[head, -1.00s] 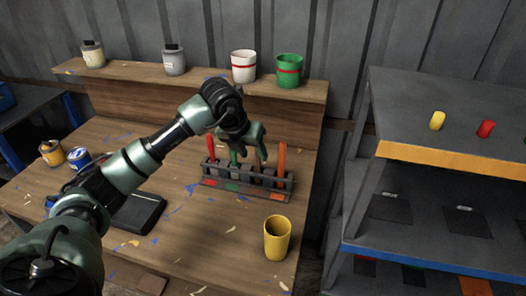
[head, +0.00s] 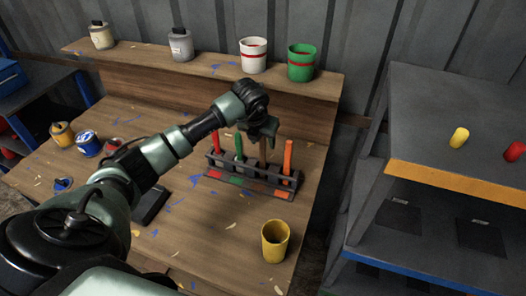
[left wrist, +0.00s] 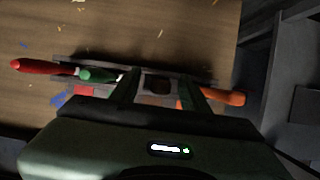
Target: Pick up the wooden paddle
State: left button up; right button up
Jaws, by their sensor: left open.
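The wooden paddle (head: 263,152) stands upright in a dark rack (head: 240,172) on the workbench, between a green paddle (head: 239,147) and an orange paddle (head: 287,158). A red paddle (head: 217,148) stands at the rack's left end. My left gripper (head: 263,132) is open above the wooden paddle and hides its top. My right gripper is not in view.
A yellow cup (head: 275,242) stands in front of the rack. White (head: 253,56) and green (head: 301,63) cans stand on the ledge behind. Small paint cans (head: 88,143) are at the bench's left. A shelf unit (head: 430,165) stands to the right, past a gap.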

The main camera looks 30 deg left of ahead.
pick_arm(q)
jog(key=shift+f, duration=0.1)
grip_shut()
